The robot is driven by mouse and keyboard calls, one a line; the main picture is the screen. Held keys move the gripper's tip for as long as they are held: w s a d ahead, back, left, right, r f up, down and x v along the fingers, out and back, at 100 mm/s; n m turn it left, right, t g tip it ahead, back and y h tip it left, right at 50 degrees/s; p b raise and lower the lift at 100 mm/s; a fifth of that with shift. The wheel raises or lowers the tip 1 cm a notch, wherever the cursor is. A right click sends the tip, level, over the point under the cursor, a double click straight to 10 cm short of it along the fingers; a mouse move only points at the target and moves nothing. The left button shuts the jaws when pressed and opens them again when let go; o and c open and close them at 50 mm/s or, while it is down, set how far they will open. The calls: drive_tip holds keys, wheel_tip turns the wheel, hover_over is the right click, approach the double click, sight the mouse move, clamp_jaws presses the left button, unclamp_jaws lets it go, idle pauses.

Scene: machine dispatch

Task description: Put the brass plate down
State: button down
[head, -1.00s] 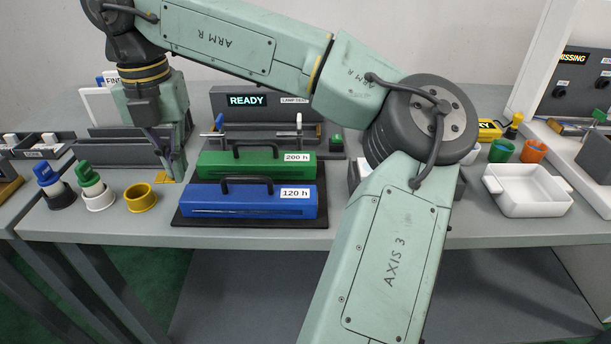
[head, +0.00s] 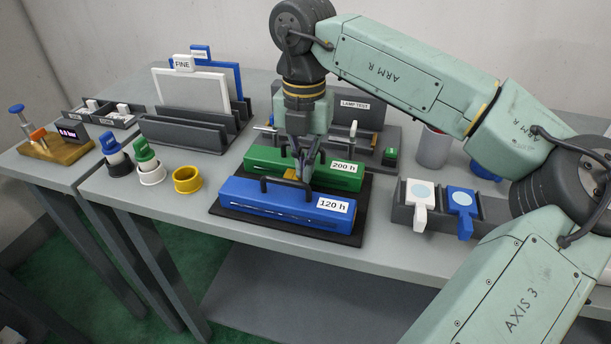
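My gripper (head: 301,169) points down over the blue case and the green case, near the middle of the pair. It looks shut on the brass plate (head: 290,175), a small yellow piece at its fingertips. The fingers and the case handles hide part of the plate. I cannot tell whether the plate touches a case. The blue case (head: 250,198) is labelled 120 h and lies in front. The green case (head: 262,158), labelled 200 h, lies behind it. Both rest on a dark mat (head: 352,238).
A yellow ring (head: 187,180) and two stands with green (head: 144,150) and blue (head: 108,142) tops are at the left. A rack with white (head: 420,194) and blue (head: 461,202) paddles is at the right. A grey upright rack (head: 185,134) stands behind left. My arm covers the right side.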

drive_tip(key=shift+f, duration=1.9)
drive_tip(key=c, duration=1.8)
unclamp_jaws()
